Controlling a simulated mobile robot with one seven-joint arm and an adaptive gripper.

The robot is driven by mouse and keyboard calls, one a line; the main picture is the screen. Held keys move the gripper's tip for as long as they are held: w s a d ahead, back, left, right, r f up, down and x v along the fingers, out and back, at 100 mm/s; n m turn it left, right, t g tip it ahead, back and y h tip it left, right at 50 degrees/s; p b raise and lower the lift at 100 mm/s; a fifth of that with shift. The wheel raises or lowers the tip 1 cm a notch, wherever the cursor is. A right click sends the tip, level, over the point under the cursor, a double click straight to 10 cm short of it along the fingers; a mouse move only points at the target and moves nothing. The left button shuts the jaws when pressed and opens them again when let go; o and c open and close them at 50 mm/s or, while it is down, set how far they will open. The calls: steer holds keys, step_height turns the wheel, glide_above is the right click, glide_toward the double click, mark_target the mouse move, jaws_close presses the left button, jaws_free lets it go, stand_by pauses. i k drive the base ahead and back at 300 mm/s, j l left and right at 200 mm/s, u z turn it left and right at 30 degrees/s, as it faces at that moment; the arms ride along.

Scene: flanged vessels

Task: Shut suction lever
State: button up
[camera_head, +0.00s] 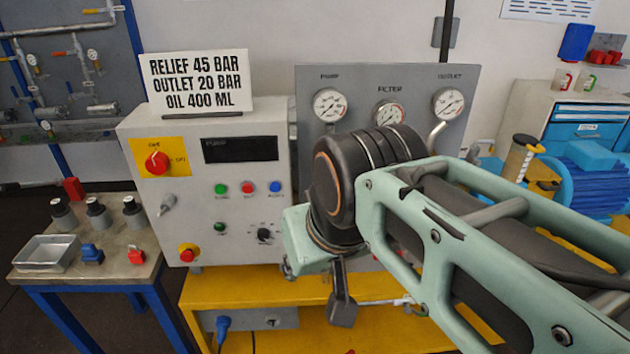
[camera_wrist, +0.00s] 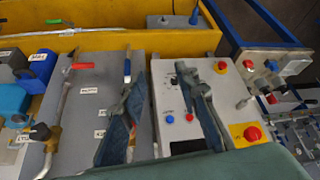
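My gripper (camera_wrist: 166,76) shows in the wrist view with its two dark fingers spread wide apart and nothing between them. It hangs over the grey gauge panel and the control box. A lever with a red handle (camera_wrist: 82,66) sits on a pipe left of the fingers, its handle lying sideways. A lever with a blue handle (camera_wrist: 127,70) is close to the left finger, its handle pointing along the panel. I cannot read which one is labelled suction. In the head view my arm hides the lower panel and most of the gripper.
The control box (camera_head: 275,170) has knobs and buttons standing out from its face. A yellow bench (camera_head: 240,295) carries it and the gauge panel (camera_head: 350,85). A small side table (camera_head: 115,262) stands left. A blue motor (camera_head: 590,180) is at the right.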

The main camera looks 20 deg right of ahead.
mark_target(407, 310)
steer(key=l+z, duration=0.1)
steer(key=z, duration=1.05)
steer(key=j+z, duration=0.1)
steer(key=z, duration=0.35)
steer(key=l+u, duration=0.25)
steer(key=l, duration=0.2)
steer(key=l+u, duration=0.3)
steer(key=l, duration=0.15)
steer(key=i+j, duration=0.25)
steer(key=z, duration=0.25)
steer(key=k+z, duration=0.45)
steer(key=z, duration=0.2)
